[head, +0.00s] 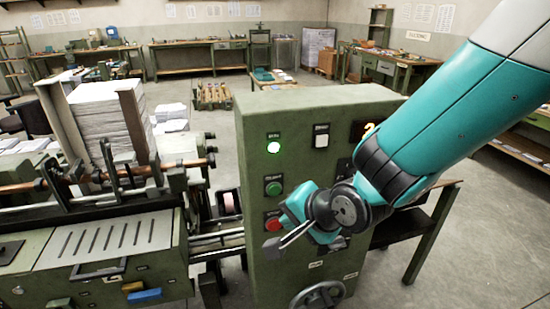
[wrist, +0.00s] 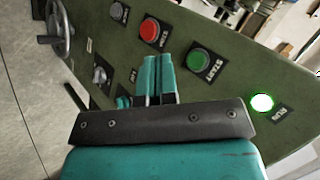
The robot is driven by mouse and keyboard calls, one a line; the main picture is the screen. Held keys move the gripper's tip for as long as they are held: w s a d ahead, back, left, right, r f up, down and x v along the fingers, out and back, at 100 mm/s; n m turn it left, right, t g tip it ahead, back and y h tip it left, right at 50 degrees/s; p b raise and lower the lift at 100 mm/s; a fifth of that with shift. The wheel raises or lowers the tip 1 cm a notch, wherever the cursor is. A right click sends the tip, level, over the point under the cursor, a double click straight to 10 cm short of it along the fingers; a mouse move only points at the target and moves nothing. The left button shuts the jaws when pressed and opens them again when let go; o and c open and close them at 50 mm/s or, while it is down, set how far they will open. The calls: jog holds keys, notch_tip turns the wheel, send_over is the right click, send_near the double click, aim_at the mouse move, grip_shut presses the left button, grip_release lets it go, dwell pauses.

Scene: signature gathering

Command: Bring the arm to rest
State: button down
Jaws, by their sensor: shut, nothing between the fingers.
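My gripper (head: 277,243) is in front of the green control cabinet (head: 260,120), at the level of its lower buttons. In the wrist view its two teal fingers (wrist: 159,78) are together with nothing between them. They point at the panel between the red button (wrist: 150,31) and the green button (wrist: 200,60); I cannot tell whether they touch it. A lit round lamp (wrist: 262,102) glows green-white on the panel and also shows in the head view (head: 273,147). My arm reaches in from the upper right of the head view and hides part of the cabinet.
A gathering machine with a paper stack (head: 100,118) stands left of the cabinet. A handwheel (head: 318,297) sticks out low on the cabinet. A dark side table (head: 420,235) stands at its right. Open grey floor (head: 480,235) lies to the right.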

jog(key=s+d+r+n+g+h+b, duration=0.1)
jog(key=s+d+r+n+g, duration=0.2)
jog(key=s+d+n, duration=0.3)
jog(key=s+d+r+n+g+b, duration=0.2)
jog(key=s+d+r+n+g, duration=0.2)
jog(key=s+n, duration=0.4)
jog(key=s+d+r, duration=0.1)
jog(key=s+d, duration=0.1)
jog(key=s, duration=0.3)
jog(key=shift+s+h, duration=0.15)
jog(key=shift+h, duration=0.25)
